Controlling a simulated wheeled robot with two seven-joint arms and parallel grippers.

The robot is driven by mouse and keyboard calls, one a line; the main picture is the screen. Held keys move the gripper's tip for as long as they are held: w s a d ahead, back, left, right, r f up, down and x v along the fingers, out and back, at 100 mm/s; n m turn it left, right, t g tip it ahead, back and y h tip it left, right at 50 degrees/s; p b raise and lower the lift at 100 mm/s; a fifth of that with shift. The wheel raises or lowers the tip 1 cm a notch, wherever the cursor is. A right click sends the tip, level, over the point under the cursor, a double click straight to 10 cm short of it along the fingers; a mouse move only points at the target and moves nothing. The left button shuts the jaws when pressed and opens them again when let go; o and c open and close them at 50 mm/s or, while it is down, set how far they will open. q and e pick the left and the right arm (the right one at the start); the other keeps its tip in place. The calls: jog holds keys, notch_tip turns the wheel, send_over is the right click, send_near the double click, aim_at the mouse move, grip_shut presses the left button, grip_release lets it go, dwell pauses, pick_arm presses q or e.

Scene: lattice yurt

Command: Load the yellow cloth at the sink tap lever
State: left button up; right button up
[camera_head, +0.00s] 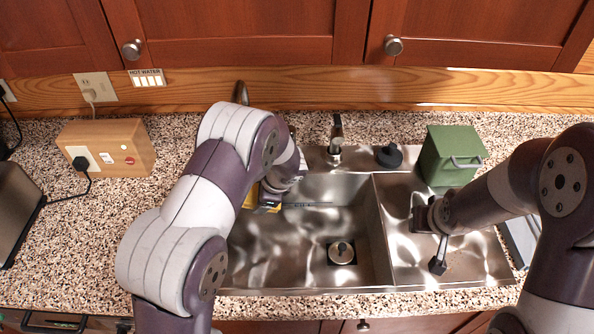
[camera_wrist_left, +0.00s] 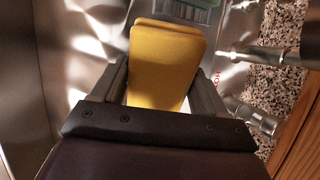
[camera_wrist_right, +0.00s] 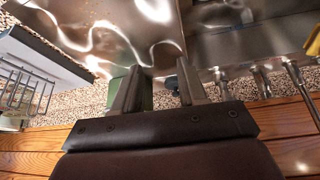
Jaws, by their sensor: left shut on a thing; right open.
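The yellow cloth (camera_wrist_left: 165,65) is a flat, folded-looking pad held between the fingers of my left gripper (camera_wrist_left: 160,85). In the head view, my left gripper (camera_head: 270,196) is over the back left of the sink basin, and my forearm hides most of the cloth (camera_head: 249,195). The cloth's edge also shows in the right wrist view (camera_wrist_right: 313,42). The sink tap fitting (camera_head: 336,138) stands on the back rim, right of my left gripper. Metal tap parts (camera_wrist_left: 262,54) show right of the cloth. I cannot tell which part is the lever. My right gripper (camera_head: 428,235) is open and empty above the drainboard.
A green box (camera_head: 450,155) stands at the sink's back right, beside a black knob (camera_head: 389,156). A wooden socket box (camera_head: 108,147) is on the left counter. The sink basin (camera_head: 300,255) has a drain (camera_head: 341,253). A wire rack (camera_wrist_right: 25,88) shows in the right wrist view.

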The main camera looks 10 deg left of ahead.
jog(key=w+a+f+n+t+y, duration=0.1)
jog(key=w+a+f+t+y, duration=0.15)
jog(key=w+a, duration=0.4)
jog(key=w+a+f+n+t+y, duration=0.2)
jog(key=w+a+f+t, duration=0.15)
jog(key=w, duration=0.55)
jog(key=s+a+f+n+t+y, duration=0.1)
jog(key=a+f+y, duration=0.25)
jog(key=a, duration=0.25)
jog(key=s+a+f+n+y, duration=0.1)
jog(key=a+f+y, duration=0.2)
jog(key=a+y, duration=0.25)
jog(key=shift+h, duration=0.45)
jog(key=x, duration=1.2)
jog(key=shift+w+r, duration=0.2)
jog(key=shift+r, duration=0.1)
jog(key=shift+c, duration=0.3)
